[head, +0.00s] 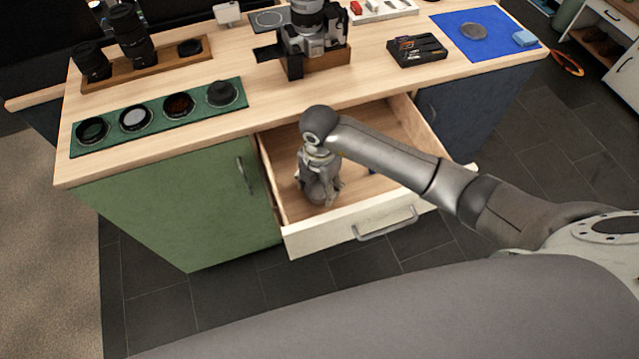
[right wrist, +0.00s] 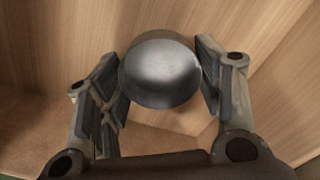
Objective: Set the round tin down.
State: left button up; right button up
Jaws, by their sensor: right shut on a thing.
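The round tin (right wrist: 160,70) is a smooth grey metal disc-topped piece between the two finger pads in the right wrist view. My right gripper (head: 321,197) is shut on it and points down inside the open drawer (head: 305,239), near the drawer's left side and front. In the head view the gripper hides most or all of the tin. Wooden surfaces of the drawer lie close behind and below it in the right wrist view. I cannot tell whether the tin touches the drawer floor. My left gripper is not in view.
The tabletop above holds a camera (head: 312,35), a green tray (head: 158,119) of round pieces, a wooden lens rack (head: 165,63), a black case (head: 417,50) and a blue mat (head: 505,45). The drawer's right part looks mostly clear, with a small blue thing partly hidden by my arm.

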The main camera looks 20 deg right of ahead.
aim_at(319, 191)
jog(key=shift+f, duration=0.15)
jog(key=shift+f, duration=0.1)
jog(key=o, duration=1)
notch_tip(319, 191, up, 12)
jog(key=shift+r, duration=0.2)
